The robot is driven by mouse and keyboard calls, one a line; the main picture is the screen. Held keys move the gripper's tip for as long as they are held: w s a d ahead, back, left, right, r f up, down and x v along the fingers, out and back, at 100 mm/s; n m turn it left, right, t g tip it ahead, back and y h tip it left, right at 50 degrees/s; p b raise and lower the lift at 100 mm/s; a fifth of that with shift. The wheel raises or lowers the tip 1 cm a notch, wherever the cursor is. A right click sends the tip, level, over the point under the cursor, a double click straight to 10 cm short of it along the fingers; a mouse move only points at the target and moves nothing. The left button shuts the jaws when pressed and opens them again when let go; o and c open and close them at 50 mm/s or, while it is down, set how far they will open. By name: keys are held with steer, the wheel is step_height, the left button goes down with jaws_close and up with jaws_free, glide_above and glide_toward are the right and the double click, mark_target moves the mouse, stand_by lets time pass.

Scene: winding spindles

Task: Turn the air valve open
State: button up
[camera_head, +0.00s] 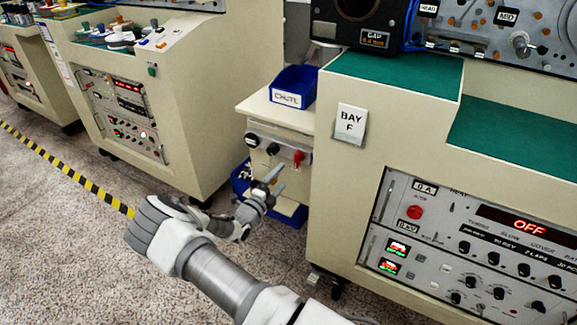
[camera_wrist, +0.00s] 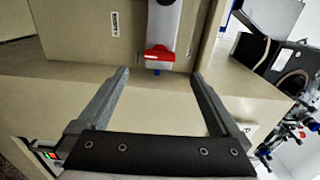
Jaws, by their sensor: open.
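My gripper (camera_head: 277,180) is open and empty, in front of the cabinet, below and left of the handle in the head view. In the wrist view my gripper (camera_wrist: 160,74) has its fingers to either side of the red handle's line, apart from it. I cannot tell the remaining distance.
A blue bin labelled CHUTE (camera_head: 291,88) stands on the cabinet, and another blue bin (camera_head: 288,215) sits low behind my gripper. The Bay F machine (camera_head: 350,160) rises close on the right. Carpeted floor (camera_head: 70,240) is open at the left.

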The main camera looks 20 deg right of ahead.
steer(key=v, duration=0.7)
steer(key=shift+s+p, duration=0.15)
steer(key=shift+p, duration=0.3)
steer(key=shift+a, duration=0.15)
